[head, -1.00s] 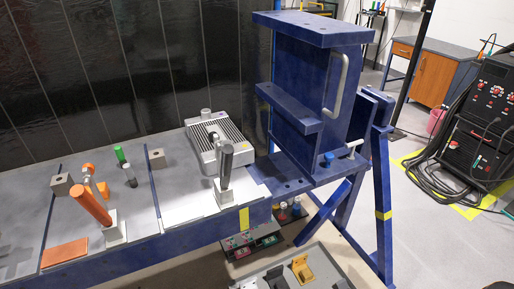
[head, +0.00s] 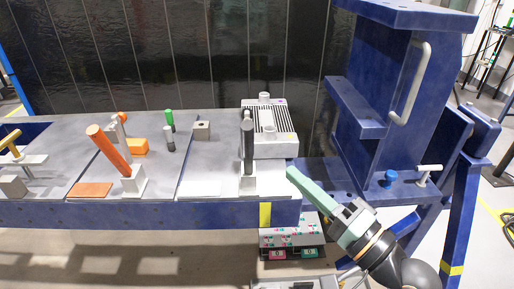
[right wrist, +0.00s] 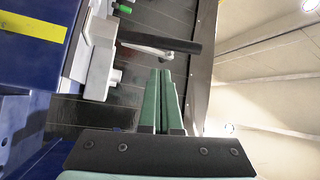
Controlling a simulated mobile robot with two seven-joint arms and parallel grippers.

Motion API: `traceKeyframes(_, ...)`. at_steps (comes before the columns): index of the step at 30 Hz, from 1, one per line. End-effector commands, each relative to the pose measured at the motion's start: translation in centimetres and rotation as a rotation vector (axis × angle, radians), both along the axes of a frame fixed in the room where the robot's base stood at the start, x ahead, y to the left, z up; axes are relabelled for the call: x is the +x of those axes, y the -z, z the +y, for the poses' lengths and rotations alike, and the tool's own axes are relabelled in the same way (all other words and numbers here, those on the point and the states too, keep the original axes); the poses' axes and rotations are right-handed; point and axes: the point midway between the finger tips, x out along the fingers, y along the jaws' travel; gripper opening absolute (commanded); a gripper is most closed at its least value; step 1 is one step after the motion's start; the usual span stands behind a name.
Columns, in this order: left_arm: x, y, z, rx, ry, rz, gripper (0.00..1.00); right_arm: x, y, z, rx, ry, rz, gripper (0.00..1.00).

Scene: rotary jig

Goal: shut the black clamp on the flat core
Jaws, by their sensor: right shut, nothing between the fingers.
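The black clamp's dark handle (head: 247,140) stands upright on a pale base at the bench's front edge. Behind it and to its right lies the flat core (head: 284,146), a silver ribbed block with round ports; the handle hides part of it. I cannot tell whether the clamp's pressing end touches the core. My right gripper (head: 291,173), with green fingers, is shut and empty, to the right of the clamp and apart from it. In the right wrist view the handle (right wrist: 165,41) lies sideways beyond the closed fingertips (right wrist: 165,72). My left gripper is out of view.
An orange-handled clamp (head: 108,147) stands left on the bench, with green and grey pegs and a small block (head: 202,130) between. A tall blue frame (head: 385,110) rises to the right. Coloured connectors (head: 290,240) sit below the bench edge.

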Motion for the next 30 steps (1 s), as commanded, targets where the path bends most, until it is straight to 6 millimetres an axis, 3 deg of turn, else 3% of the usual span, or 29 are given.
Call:
traceKeyframes(5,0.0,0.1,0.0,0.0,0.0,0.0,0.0,-0.6,-2.5,0.9,0.073,-0.061,-0.011,0.0)
traceKeyframes(13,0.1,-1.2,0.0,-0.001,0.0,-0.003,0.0,2.6,-3.9,3.8,0.077,-0.062,-0.009,0.0)
traceKeyframes(21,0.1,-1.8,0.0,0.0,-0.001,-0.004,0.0,5.5,-4.7,6.4,0.072,-0.059,-0.008,0.0)
traceKeyframes(30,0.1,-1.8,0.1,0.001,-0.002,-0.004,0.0,6.2,-4.7,7.0,0.07,-0.058,-0.007,0.0)
